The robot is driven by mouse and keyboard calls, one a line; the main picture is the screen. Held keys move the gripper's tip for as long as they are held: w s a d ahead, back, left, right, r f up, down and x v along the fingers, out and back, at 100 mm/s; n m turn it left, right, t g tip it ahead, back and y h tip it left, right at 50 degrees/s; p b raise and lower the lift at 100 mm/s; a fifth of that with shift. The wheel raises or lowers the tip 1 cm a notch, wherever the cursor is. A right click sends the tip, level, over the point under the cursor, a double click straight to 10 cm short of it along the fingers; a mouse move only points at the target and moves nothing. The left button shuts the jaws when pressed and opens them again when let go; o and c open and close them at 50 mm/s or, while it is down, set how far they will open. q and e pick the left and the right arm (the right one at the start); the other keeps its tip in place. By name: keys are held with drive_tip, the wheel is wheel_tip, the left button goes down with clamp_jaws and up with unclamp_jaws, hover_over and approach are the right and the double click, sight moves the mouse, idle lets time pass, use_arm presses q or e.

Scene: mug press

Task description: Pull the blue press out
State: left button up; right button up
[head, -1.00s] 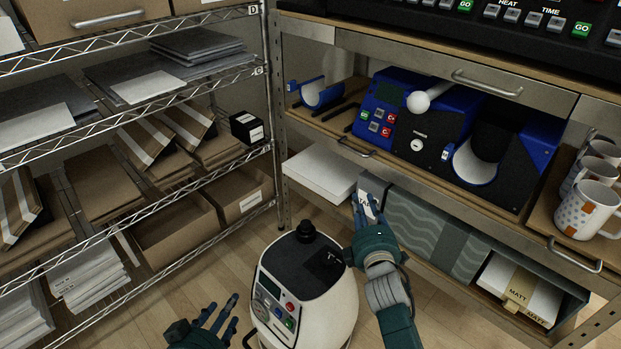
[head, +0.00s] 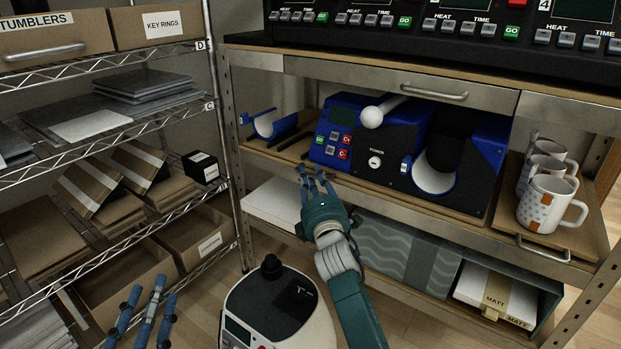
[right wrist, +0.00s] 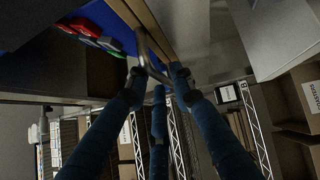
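The blue press (head: 370,145), with a white-knobbed lever and a curved cradle, sits on a wooden pull-out shelf board (head: 290,150) in the rack. A metal handle (right wrist: 150,55) shows at the board's edge in the right wrist view; my fingers hide it in the head view. My right gripper (head: 316,178) is at this handle, with its fingertips (right wrist: 158,82) apart on either side of it. Whether they touch it I cannot tell. My left gripper (head: 151,296) is open and empty at the lower left, away from the press.
A blue curved piece (head: 270,124) lies left of the press. White mugs (head: 550,200) stand on a board at the right. A wire rack (head: 130,150) with boxes stands at the left.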

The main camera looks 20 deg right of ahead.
use_arm(q)
drive_tip(key=shift+s+d+r+t, duration=0.15)
drive_tip(key=shift+r+t, duration=0.35)
drive_tip(key=shift+r, duration=0.6)
use_arm(e)
drive_tip(key=shift+w+r, duration=0.1)
drive_tip(key=shift+w, duration=0.55)
clamp_jaws()
use_arm(q)
drive_tip(key=shift+f, duration=0.1)
